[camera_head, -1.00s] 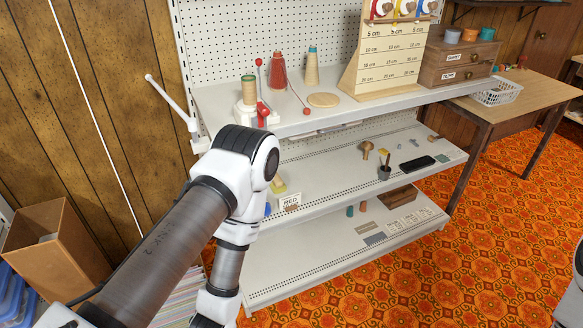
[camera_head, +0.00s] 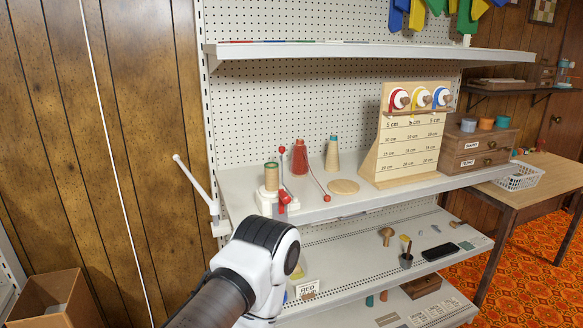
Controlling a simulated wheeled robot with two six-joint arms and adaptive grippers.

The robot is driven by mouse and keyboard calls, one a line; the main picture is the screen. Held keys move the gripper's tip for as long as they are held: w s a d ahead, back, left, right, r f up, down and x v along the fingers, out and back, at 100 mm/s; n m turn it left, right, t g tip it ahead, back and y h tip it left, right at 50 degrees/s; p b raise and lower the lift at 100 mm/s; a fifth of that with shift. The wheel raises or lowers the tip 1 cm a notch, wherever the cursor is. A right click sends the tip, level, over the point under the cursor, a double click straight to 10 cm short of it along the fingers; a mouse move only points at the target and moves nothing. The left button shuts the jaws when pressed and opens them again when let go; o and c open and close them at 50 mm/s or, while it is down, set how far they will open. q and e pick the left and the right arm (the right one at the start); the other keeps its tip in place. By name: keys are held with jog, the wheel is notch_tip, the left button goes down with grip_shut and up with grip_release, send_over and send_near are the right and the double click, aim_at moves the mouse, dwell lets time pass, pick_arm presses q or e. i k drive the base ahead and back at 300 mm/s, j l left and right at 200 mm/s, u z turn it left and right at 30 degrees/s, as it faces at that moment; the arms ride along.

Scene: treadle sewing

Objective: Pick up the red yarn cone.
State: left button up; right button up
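The red yarn cone (camera_head: 299,158) stands upright on the middle shelf board (camera_head: 240,184) of the pegboard rack, towards its back. To its left is a white winder-like device (camera_head: 272,202) with a tan spool on top and red parts. A cone with a tan body and teal top (camera_head: 332,154) stands to its right. My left arm reaches in from the bottom left and its elbow is in front of the lower shelf. My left gripper is out of view. My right gripper is out of view too.
A round wooden disc (camera_head: 343,187) lies in front of the cones. A wooden measuring stand (camera_head: 408,145) with coloured spools is to the right, beside a drawer box (camera_head: 478,147). A white rod (camera_head: 194,186) sticks out at the rack's left edge. An upper shelf (camera_head: 370,51) overhangs.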

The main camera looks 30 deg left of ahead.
aim_at(300, 169)
jog(key=i+l+u, duration=0.15)
jog(key=u, duration=0.25)
jog(key=i+l+u, duration=0.2)
jog(key=u, duration=0.25)
